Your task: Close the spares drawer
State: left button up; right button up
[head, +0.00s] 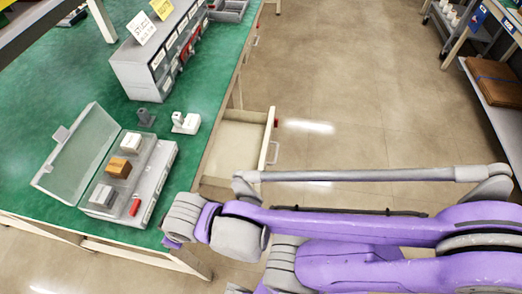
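The spares drawer (236,146) is pulled out from the right side of the green-topped bench, past the bench edge. Its pale inside looks empty where it shows. Its front panel (267,140) faces right and carries a light bar handle (274,153). My purple and grey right arm (350,226) comes in from the right and crosses in front of the drawer's near side. Its wrist end (185,216) is over the bench's near right corner. The fingers cannot be made out, and no contact with the drawer shows. My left gripper is not in view.
On the bench (45,110) stand an open clear-lidded case (158,175) with small blocks, small grey and white parts (186,123), and a grey drawer cabinet (150,75) with signs. The floor (345,110) right of the drawer is clear. A shelf with a brown box (495,80) stands far right.

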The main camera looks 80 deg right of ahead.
aim_at(243, 141)
jog(key=z, duration=1.4)
jog(key=l+z, duration=0.3)
jog(key=z, duration=0.15)
jog(key=l+z, duration=0.3)
jog(key=z, duration=0.15)
jog(key=l+u, duration=0.1)
jog(key=u, duration=0.3)
jog(key=l+u, duration=0.1)
jog(key=u, duration=0.25)
jog(key=l+u, duration=0.1)
jog(key=u, duration=0.3)
